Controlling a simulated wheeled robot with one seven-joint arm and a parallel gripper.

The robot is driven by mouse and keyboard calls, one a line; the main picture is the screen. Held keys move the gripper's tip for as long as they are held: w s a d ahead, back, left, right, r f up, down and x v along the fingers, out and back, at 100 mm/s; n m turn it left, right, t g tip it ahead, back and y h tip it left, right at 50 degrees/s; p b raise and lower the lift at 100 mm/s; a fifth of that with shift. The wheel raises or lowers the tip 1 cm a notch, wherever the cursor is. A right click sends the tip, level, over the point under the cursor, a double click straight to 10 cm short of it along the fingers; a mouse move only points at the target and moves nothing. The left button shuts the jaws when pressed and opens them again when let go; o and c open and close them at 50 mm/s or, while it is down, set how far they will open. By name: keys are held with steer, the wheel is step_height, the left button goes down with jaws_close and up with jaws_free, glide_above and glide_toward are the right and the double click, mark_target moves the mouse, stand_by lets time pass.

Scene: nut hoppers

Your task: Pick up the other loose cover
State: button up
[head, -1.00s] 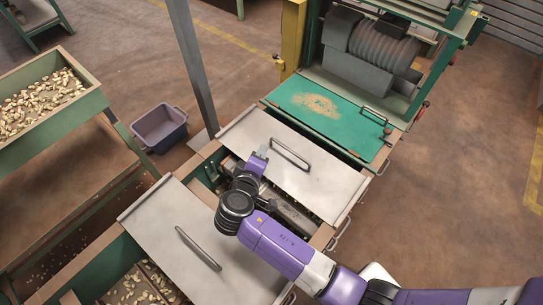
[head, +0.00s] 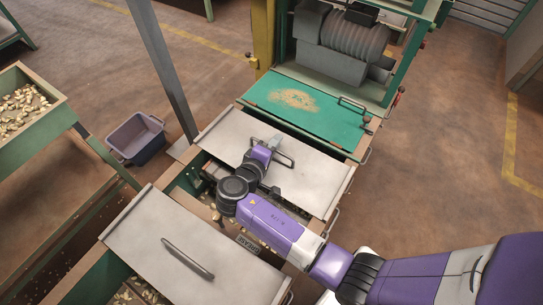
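Two loose grey metal covers lie across the hoppers in the head view. The farther cover (head: 313,187) has a dark bar handle (head: 284,162). The nearer cover (head: 140,233) has a similar handle (head: 187,258) and lies at lower left. My gripper (head: 273,145) is over the farther cover, at the far left end of its handle. My wrist hides part of that cover and handle. I cannot tell whether the fingers are around the handle or touching it.
Between the covers is an open hopper gap with some nuts and a label (head: 247,243). A green panel (head: 290,108) lies beyond the farther cover, below a machine. A grey bin (head: 136,139) and a post (head: 163,66) stand to the left. The right floor is clear.

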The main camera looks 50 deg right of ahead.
steer(key=shift+w+d+f, duration=0.1)
steer(key=shift+d, duration=0.15)
jaws_close()
stand_by(1.3)
